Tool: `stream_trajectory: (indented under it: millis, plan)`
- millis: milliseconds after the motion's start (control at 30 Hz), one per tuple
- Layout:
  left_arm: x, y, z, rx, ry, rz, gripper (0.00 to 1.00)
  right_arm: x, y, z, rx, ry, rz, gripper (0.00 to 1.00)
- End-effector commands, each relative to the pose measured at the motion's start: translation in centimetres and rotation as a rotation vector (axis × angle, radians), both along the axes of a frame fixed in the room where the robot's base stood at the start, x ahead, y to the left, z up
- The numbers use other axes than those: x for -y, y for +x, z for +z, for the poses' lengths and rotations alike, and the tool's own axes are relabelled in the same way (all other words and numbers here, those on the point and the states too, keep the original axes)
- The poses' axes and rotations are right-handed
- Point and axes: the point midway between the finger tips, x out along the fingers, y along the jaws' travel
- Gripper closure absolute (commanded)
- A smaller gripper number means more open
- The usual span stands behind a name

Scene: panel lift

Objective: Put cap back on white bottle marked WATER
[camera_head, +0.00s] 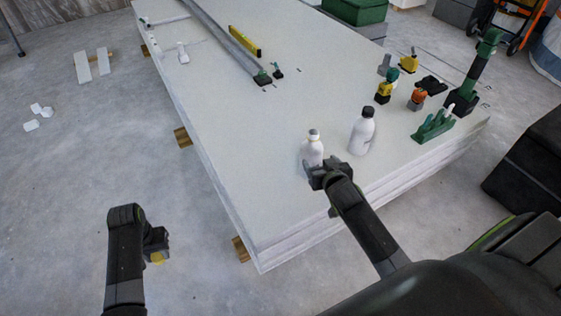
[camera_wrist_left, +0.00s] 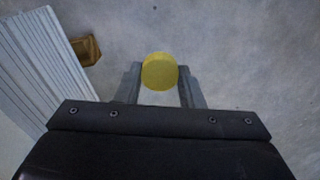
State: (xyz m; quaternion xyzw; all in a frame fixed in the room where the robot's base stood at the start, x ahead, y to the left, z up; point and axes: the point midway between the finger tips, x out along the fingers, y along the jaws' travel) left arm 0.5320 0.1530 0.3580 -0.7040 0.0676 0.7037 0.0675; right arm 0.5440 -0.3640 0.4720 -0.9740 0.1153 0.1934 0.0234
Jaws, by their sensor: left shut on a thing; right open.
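My left gripper (camera_head: 157,246) is shut on a round yellow cap (camera_wrist_left: 159,71), held between its fingertips off the left side of the panel stack, over the floor. The cap also shows as a small yellow patch in the head view (camera_head: 157,258). A small white bottle (camera_head: 313,149) stands upright near the stack's front edge; its label is not readable and its top is too small to judge. My right gripper (camera_head: 313,172) is open at the lower front of this bottle and hides its base; I cannot tell whether it touches. A larger white bottle (camera_head: 361,135) with a black top stands to the right.
The white panel stack (camera_head: 240,150) rests on wooden blocks. Several tools and small items, including a green glove (camera_head: 434,126) and a green-black tool (camera_head: 474,80), lie at its right. A yellow level (camera_head: 245,41) lies farther back. The stack's left middle is clear.

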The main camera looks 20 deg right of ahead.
Motion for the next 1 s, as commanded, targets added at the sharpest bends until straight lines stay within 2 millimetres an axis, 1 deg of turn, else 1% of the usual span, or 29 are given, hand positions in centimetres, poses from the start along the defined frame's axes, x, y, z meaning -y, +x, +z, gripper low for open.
stream_trajectory:
  millis: [33,100,233,333,567,667,833,1000]
  plan:
    - [0.0,0.0,-0.9,0.000,0.000,0.000,0.86,0.2,1.0,-0.7,0.002,-0.001,0.000,0.31]
    - [0.0,0.0,-1.3,0.000,0.000,0.000,0.86,0.5,2.0,-1.1,0.002,-0.001,0.000,0.31]
    - [0.0,0.0,-1.7,0.000,0.000,0.000,0.86,0.8,3.2,-1.5,0.001,-0.002,0.001,0.31]
    - [0.0,0.0,-1.7,0.000,0.000,0.000,0.86,0.9,3.5,-1.5,0.000,-0.001,0.000,0.31]
    - [0.0,0.0,-1.7,0.000,0.000,0.000,0.86,0.9,3.5,-1.5,0.000,-0.001,0.000,0.31]
    - [0.0,0.0,-2.0,0.000,0.000,0.000,0.86,0.9,3.9,-1.7,0.001,-0.001,0.000,0.31]
    - [0.0,0.0,-3.7,0.000,0.000,0.000,0.86,1.4,6.2,-2.6,0.001,-0.002,-0.001,0.31]
    - [0.0,0.0,-4.5,0.000,0.000,0.000,0.86,1.8,8.0,-3.1,0.000,-0.002,0.001,0.31]
